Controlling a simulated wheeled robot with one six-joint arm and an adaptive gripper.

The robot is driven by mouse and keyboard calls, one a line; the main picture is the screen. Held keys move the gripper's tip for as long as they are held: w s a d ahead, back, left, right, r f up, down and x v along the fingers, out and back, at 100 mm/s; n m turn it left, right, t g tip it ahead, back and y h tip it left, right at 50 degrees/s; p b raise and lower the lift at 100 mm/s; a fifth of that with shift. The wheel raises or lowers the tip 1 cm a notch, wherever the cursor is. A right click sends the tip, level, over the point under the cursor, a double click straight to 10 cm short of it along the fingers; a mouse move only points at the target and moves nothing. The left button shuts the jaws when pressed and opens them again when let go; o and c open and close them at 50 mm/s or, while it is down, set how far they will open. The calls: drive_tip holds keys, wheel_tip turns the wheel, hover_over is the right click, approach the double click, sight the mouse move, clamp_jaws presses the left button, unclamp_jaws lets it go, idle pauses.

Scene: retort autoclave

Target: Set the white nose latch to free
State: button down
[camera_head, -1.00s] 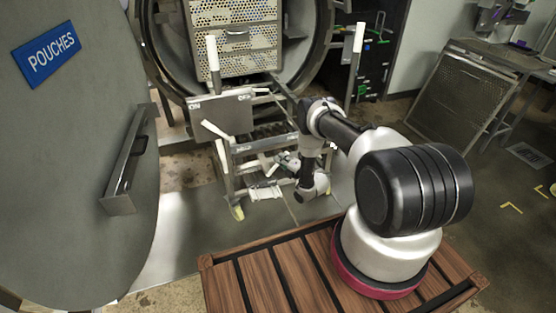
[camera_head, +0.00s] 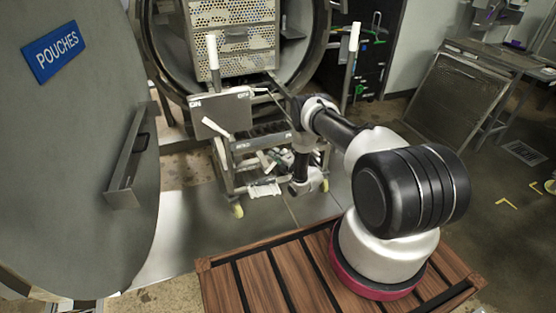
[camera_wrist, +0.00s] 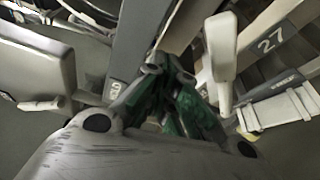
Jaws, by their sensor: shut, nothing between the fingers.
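My gripper (camera_head: 280,160) is low at the front of the trolley, beside its front crossbar; its fingertips are small and partly hidden in the head view. In the wrist view my gripper (camera_wrist: 168,70) is shut and empty, its green-lined fingers together. A white lever (camera_wrist: 220,62), which looks like the nose latch, stands just right of the fingertips, apart from them as far as I can tell. A white lever also shows beside my gripper in the head view (camera_head: 264,160). A small label (camera_wrist: 114,90) sits on the grey bar left of the fingers; its word is unclear.
The trolley's panel (camera_head: 228,108) marked ON and OFF carries another white lever (camera_head: 214,127). Two white-topped posts rise at its sides. The perforated basket (camera_head: 233,50) sits in the retort mouth behind.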

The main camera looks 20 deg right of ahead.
drive_tip(key=s+d+f, duration=0.1)
drive_tip(key=s, duration=0.8)
drive_tip(key=shift+s+d+f, duration=0.2)
drive_tip(key=shift+d+f, duration=0.05)
drive_tip(key=shift+f, duration=0.05)
